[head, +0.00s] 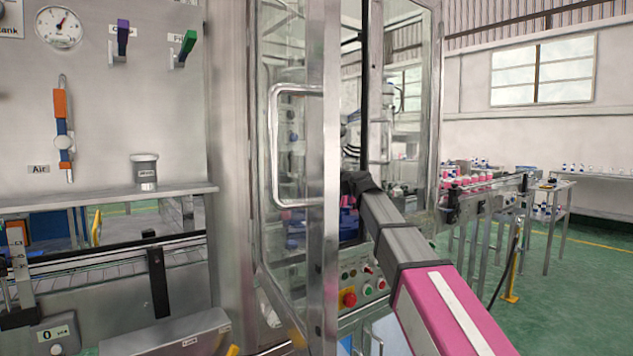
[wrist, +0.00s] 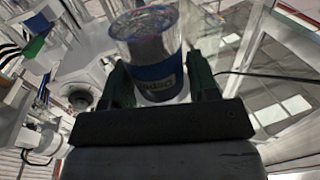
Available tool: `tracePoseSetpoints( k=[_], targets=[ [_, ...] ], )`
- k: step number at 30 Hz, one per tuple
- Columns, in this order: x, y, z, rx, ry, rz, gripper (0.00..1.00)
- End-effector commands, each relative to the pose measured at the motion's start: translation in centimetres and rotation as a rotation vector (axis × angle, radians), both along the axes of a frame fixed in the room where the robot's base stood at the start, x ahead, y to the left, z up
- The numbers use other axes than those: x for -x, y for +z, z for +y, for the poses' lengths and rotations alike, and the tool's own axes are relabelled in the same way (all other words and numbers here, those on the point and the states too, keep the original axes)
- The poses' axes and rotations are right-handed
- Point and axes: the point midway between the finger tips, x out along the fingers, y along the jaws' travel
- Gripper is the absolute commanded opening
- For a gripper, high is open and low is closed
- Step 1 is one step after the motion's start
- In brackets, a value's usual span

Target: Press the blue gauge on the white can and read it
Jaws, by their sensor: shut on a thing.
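In the wrist view, my gripper (wrist: 161,84) is shut on a cylinder (wrist: 153,71) with a dark blue band and light lettering. Its upper part is clear or shiny, with a mottled end. One dark green finger lies on each side of it. The blue colour fits the gauge, but I see no dial, so I cannot tell for sure. In the head view, my arm reaches in behind the metal door frame, and the gripper is hidden there. I cannot make out the white can in either view.
A glazed cabinet door with a handle (head: 272,146) stands beside my arm. A control panel with a red button (head: 349,299) sits below. A grey pot (head: 145,172) stands on the left shelf (head: 100,201). A conveyor with pink bottles (head: 470,180) runs at the right.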

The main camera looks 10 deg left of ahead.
Motion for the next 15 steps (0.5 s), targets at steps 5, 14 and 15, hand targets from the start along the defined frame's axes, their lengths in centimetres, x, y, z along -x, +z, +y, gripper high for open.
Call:
tracePoseSetpoints(
  k=[5,14,15],
  targets=[
    [1.1,0.0,-1.8,-0.001,-0.001,0.000,0.26],
    [2.5,0.0,-4.5,0.000,-0.001,-0.001,0.26],
    [2.7,0.0,-4.9,0.000,-0.001,-0.001,0.26]
  ],
)
